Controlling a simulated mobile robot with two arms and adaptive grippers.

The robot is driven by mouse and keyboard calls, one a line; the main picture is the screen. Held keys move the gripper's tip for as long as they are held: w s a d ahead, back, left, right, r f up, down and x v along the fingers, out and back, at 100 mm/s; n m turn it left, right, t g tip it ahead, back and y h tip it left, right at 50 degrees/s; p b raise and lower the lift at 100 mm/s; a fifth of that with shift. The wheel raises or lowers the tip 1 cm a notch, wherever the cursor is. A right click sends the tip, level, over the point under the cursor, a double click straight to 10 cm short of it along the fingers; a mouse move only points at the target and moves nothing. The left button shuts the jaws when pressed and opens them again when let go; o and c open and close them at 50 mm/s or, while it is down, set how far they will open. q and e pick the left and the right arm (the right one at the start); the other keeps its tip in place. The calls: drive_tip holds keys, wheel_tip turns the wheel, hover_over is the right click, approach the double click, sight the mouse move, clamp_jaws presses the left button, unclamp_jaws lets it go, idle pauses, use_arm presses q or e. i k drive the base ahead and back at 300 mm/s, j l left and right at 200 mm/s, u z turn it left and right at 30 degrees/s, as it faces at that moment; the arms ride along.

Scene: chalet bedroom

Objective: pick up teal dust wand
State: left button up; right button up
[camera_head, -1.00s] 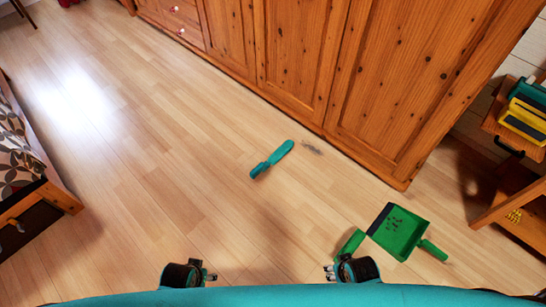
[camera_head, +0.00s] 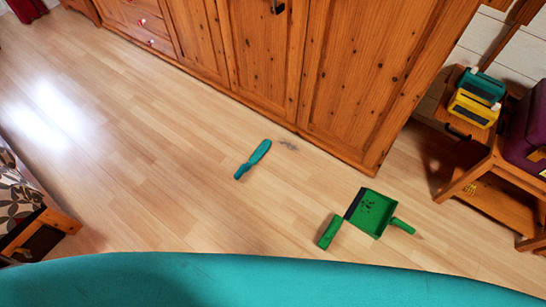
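The teal dust wand (camera_head: 253,159) lies on the wooden floor, in the middle of the head view, in front of the wardrobe. A small grey patch, like dust, is on the floor just right of its upper end. Neither of my grippers shows in the head view now, and nothing touches the wand. My teal body fills the bottom edge.
A green dustpan (camera_head: 371,214) with dark bits in it and a green brush (camera_head: 330,232) lie right of the wand. A pine wardrobe (camera_head: 270,60) stands behind. A wooden shelf (camera_head: 470,180) is at right, a bed (camera_head: 35,225) at left. The floor between is clear.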

sight(264, 146)
drive_tip(key=i+j+z, duration=0.15)
drive_tip(key=j+z, duration=0.15)
drive_tip(key=i+j+z, duration=0.15)
drive_tip(key=j+z, duration=0.15)
drive_tip(key=j, duration=0.2)
drive_tip(key=j+z, duration=0.35)
drive_tip(key=i+j, duration=0.05)
drive_tip(key=j, duration=0.05)
